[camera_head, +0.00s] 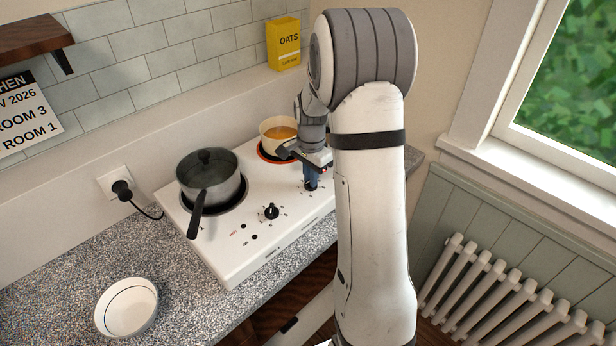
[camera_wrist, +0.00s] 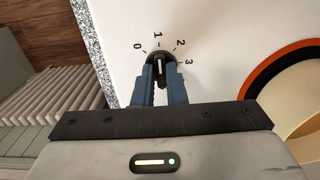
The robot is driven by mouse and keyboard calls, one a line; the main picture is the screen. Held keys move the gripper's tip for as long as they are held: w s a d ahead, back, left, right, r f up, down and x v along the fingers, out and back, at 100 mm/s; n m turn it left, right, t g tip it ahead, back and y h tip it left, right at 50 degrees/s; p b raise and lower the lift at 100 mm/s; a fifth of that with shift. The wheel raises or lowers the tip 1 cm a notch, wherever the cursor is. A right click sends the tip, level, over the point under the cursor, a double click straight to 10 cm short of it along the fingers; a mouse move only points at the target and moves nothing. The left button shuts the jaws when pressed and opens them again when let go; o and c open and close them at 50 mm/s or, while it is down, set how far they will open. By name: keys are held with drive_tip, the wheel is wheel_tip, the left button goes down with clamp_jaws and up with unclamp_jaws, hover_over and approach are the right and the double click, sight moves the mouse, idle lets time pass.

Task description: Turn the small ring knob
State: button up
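The small ring knob (camera_wrist: 160,67) is black with a white pointer line and sits on the white hob (camera_head: 225,262). In the wrist view its line points towards the printed 1, on a scale from 0 to 3. My gripper (camera_wrist: 161,72) has its blue fingers on either side of the knob's grip, with little or no gap, and looks shut on it. In the head view my gripper (camera_head: 311,183) reaches down to the hob's right front, and its fingers largely hide this knob. Another black knob (camera_head: 271,212) stands uncovered to the left.
A grey lidded pan (camera_head: 217,178) stands on the left ring, its handle towards the front. A cream pot (camera_head: 272,128) with orange contents is on the right ring, which has an orange-red rim. A white bowl (camera_head: 127,307) is on the speckled worktop.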

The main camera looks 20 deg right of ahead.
drive_tip(key=shift+s+a, duration=0.1)
clamp_jaws()
drive_tip(key=shift+f+n+b, duration=0.1)
drive_tip(key=shift+n+b, duration=0.35)
drive_tip(key=shift+n, duration=0.25)
drive_tip(key=n+b, duration=0.1)
drive_tip(key=n, duration=0.2)
drive_tip(key=shift+d+n+b, duration=0.2)
drive_tip(key=shift+n+b, duration=0.2)
drive_tip(key=shift+r+n+b, duration=0.2)
drive_tip(key=shift+n+b, duration=0.35)
drive_tip(key=shift+n, duration=1.35)
drive_tip(key=shift+r, duration=0.1)
drive_tip(key=shift+o, duration=2.3)
unclamp_jaws()
drive_tip(key=shift+d, duration=0.1)
drive_tip(key=shift+o, duration=0.6)
